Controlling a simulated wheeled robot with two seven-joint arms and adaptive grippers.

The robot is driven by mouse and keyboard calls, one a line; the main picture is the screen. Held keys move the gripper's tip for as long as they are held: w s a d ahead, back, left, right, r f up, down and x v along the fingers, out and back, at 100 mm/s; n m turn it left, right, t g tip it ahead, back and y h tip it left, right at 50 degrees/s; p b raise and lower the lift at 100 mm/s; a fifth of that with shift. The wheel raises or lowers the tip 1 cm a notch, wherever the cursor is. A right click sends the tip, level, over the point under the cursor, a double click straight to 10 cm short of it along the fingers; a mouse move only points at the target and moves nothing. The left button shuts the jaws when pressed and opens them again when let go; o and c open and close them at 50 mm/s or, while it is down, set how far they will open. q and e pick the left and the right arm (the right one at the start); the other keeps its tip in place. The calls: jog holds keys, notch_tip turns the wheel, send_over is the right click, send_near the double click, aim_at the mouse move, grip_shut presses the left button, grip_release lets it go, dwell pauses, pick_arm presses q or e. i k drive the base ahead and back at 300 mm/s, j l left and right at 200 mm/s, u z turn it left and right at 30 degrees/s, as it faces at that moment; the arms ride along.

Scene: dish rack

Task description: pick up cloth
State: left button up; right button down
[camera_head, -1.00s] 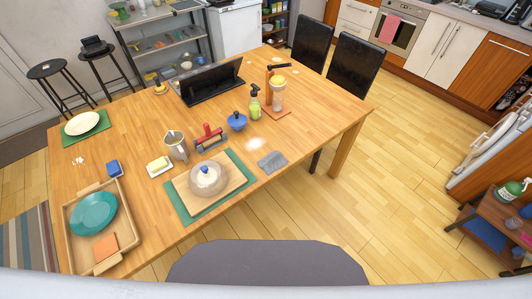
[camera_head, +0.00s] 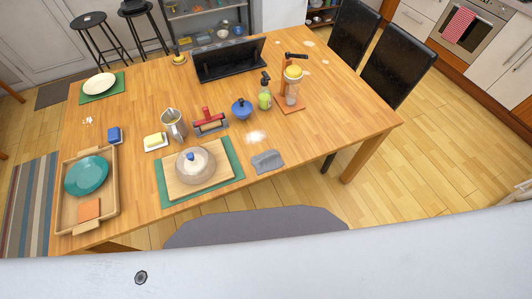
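A small grey cloth (camera_head: 267,161) lies crumpled on the wooden table (camera_head: 340,118), near its front edge and right of the cutting board.
A glass-lidded dish on a board (camera_head: 172,186) stands left of the cloth. A blue pot (camera_head: 241,108), spray bottle (camera_head: 264,93) and juicer (camera_head: 292,84) stand behind. A wooden tray (camera_head: 70,225) is at left. The table's right part is clear. Black chairs (camera_head: 397,72) stand behind.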

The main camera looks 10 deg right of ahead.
aim_at(270, 161)
jog(key=i+l+u, duration=0.1)
jog(key=l+u, duration=0.3)
jog(key=l, duration=0.2)
jog(key=l+u, duration=0.4)
jog(key=l, duration=0.2)
jog(key=l+u, duration=0.4)
jog(key=l, duration=0.2)
